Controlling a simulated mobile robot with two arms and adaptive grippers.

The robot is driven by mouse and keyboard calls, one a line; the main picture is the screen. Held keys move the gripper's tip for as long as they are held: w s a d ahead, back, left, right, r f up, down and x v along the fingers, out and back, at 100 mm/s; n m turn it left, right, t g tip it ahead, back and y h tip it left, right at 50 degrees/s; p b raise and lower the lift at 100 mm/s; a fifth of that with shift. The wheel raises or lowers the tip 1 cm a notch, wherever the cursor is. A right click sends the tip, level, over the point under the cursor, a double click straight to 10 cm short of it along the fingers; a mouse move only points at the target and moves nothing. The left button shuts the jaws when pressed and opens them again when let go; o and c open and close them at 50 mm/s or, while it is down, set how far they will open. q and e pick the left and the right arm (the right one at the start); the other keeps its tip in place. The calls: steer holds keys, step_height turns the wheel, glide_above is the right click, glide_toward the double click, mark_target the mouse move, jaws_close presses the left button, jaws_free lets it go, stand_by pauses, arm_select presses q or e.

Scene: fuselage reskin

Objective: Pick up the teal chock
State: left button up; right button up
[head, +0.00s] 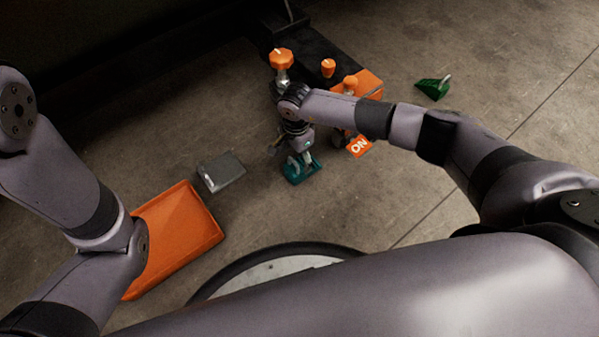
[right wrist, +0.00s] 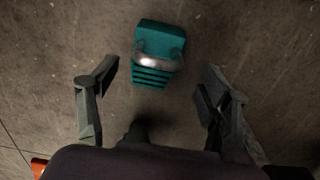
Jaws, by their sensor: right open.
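The teal chock (head: 301,170) lies on the concrete floor near the middle of the head view, partly hidden by my right gripper (head: 297,158). In the right wrist view the teal chock (right wrist: 159,52) shows whole, with a shiny rounded metal part and ridges on its lower end. My right gripper (right wrist: 160,88) is open and empty, pointing down. Its two fingers stand apart on the left and right of the chock, and neither visibly touches it. My left arm is at the left of the head view, but its gripper is out of view.
An orange tray (head: 185,232) lies at left, with a grey block (head: 221,171) beside it. A green chock (head: 433,88) lies at upper right. Orange-knobbed equipment (head: 281,60) stands behind my right wrist. An orange piece marked "ON" (head: 359,147) is right of the teal chock.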

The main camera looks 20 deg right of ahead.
mark_target(303, 162)
steer(key=shift+f, duration=0.45)
steer(key=f+b, duration=0.4)
steer(key=f, duration=0.1)
steer(key=shift+s+d+b, duration=0.2)
steer(key=shift+d+b, duration=0.15)
steer(key=shift+b, duration=0.05)
steer(key=c, duration=1.5)
steer(key=shift+r, duration=0.1)
